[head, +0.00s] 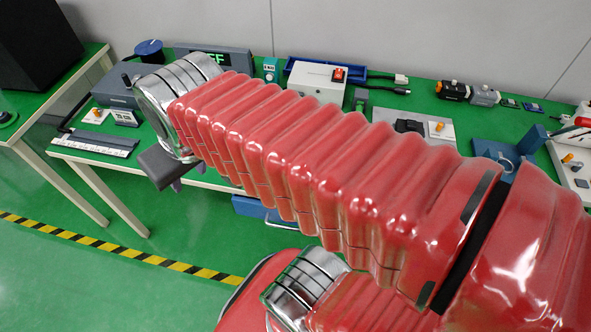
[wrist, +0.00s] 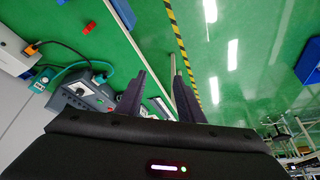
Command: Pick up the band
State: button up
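I cannot pick out the band for certain in either view. My arm hides much of the bench middle.
The green bench (head: 75,155) carries a grey unit with a green display (head: 218,60), a white box with a red switch (head: 316,82), a blue tray (head: 325,68) and a black connector (head: 453,90). The wrist view shows a teal cable (wrist: 104,75) and a small red thing (wrist: 90,28).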

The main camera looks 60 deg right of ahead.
jog(key=s+d+f+m+g, duration=0.1)
jog(key=d+f+m, duration=0.2)
jog(key=d, duration=0.6)
jog(key=s+d+f+m+g, duration=0.1)
jog(key=d+f+m, duration=0.3)
jog(key=d, duration=0.5)
jog(key=s+d+f+m+g, duration=0.2)
jog(key=d+f+m+g, duration=0.1)
jog(key=d, duration=0.7)
jog(key=shift+f+m+y, duration=0.3)
jog(key=shift+f+m, duration=0.3)
jog(key=shift+m, duration=0.3)
jog(key=shift+s+a, duration=0.1)
jog(key=shift+f, duration=4.35)
jog(key=shift+f, duration=2.6)
